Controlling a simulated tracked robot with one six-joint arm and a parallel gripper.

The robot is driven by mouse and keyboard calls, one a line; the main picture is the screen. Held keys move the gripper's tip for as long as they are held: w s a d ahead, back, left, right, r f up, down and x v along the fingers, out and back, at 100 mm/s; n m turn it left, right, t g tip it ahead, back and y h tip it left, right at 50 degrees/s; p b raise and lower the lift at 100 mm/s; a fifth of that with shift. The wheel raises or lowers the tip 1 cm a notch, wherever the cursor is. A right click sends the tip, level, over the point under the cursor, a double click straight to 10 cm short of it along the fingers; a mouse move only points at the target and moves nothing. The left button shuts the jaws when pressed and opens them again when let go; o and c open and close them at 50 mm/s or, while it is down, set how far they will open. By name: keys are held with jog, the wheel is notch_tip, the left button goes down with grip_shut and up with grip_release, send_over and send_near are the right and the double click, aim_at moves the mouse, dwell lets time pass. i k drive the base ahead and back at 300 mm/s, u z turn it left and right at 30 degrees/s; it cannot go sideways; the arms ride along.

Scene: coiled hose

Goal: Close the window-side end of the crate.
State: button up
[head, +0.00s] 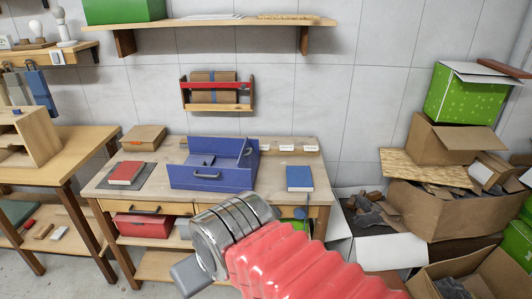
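A blue crate (212,177) sits on the wooden workbench in the head view. Its front wall, with a grey handle, and its right end, with another handle, stand up. The back wall also stands. The left end looks low or open, but I cannot tell exactly how its panel lies. Some dark blue parts show inside. No window is in view, so I cannot tell which end is window-side. My arm, with a red ribbed sleeve and chrome rings, reaches in from the lower right. My gripper (188,276) seems to be the grey part beyond the rings, below and in front of the crate, apart from it; its fingers are not clear.
The workbench (274,178) also holds a red book (126,172) on a dark mat, a cardboard box (143,138) and a blue book (299,178). A shelf (210,24) and a red-and-wood rack (217,91) hang above. Cardboard boxes (437,215) crowd the right.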

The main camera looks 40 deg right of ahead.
aim_at(248, 158)
jog(key=z, duration=0.05)
jog(key=k, duration=0.15)
jog(key=z, duration=0.45)
jog(key=i, duration=1.4)
jog(key=u, duration=0.25)
